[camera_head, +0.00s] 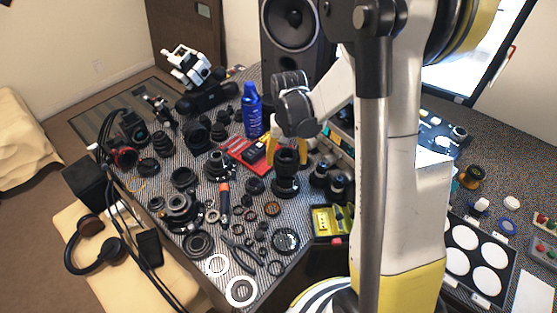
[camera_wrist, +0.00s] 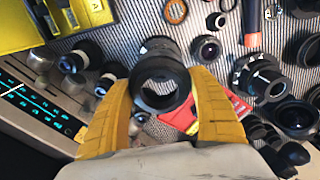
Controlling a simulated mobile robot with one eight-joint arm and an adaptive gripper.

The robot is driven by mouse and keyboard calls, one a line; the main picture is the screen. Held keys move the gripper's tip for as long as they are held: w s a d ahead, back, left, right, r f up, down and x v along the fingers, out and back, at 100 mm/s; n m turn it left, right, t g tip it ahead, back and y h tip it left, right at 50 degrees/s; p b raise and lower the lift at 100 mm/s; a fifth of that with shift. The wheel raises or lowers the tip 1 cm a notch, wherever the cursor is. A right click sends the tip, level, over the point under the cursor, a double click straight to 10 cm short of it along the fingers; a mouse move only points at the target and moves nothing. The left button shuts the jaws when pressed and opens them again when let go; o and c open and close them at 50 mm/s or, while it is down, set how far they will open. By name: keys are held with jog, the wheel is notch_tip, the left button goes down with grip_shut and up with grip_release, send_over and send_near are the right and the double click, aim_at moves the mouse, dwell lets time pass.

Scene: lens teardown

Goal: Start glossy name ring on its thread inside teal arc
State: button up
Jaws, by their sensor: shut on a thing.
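My gripper (camera_head: 287,162) points down with its yellow fingers on either side of a black ring at the top of a dark lens barrel. I cannot tell whether ring and barrel touch. I cannot make out a teal arc.
Small lenses (camera_head: 340,186) and a yellow-and-black tray (camera_head: 331,222) stand close on the right. A red mat (camera_head: 240,152) and blue bottle (camera_head: 252,112) are behind. Several lens parts, pliers (camera_head: 240,250) and loose rings crowd the left of the striped table.

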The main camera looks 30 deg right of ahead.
jog(key=shift+f+b, duration=2.65)
jog(key=shift+f, duration=0.7)
jog(key=shift+f+b, duration=0.35)
jog(key=shift+b, duration=0.2)
jog(key=o, duration=1.3)
notch_tip(320, 180, up, 12)
jog(key=shift+r, duration=0.1)
